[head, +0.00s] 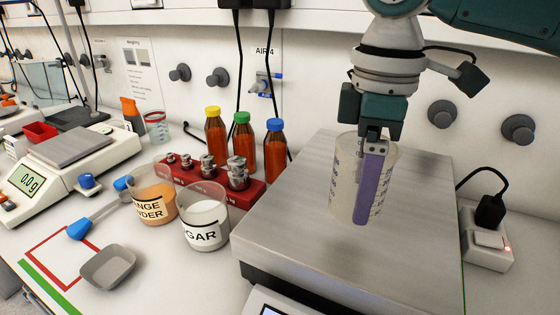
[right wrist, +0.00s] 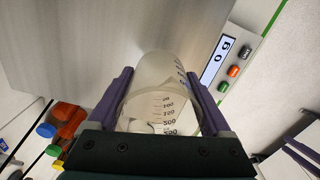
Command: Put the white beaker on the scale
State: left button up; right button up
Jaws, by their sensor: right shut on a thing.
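The white beaker (head: 345,175) is a translucent cup with dark graduation marks, upright over the metal plate of the large scale (head: 290,215). My right gripper (head: 366,200) is shut on the beaker, one purple finger running down its near side. In the right wrist view, purple fingers flank the beaker (right wrist: 158,90) on both sides, and the scale plate (right wrist: 95,45) lies beyond it. I cannot tell whether the beaker's base touches the plate. The scale's display (right wrist: 218,57) seems to read 0 g.
Beakers of orange powder (head: 155,190) and sugar (head: 205,225) stand left of the large scale. Behind them are a red weight block (head: 210,180) and three orange bottles (head: 243,145). A smaller scale (head: 75,160) is far left. A grey dish (head: 108,267) lies in front.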

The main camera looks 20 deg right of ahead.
jog(key=shift+f, duration=2.15)
jog(key=shift+f, duration=0.15)
jog(key=o, duration=1.2)
notch_tip(320, 180, up, 12)
jog(key=shift+r, duration=0.15)
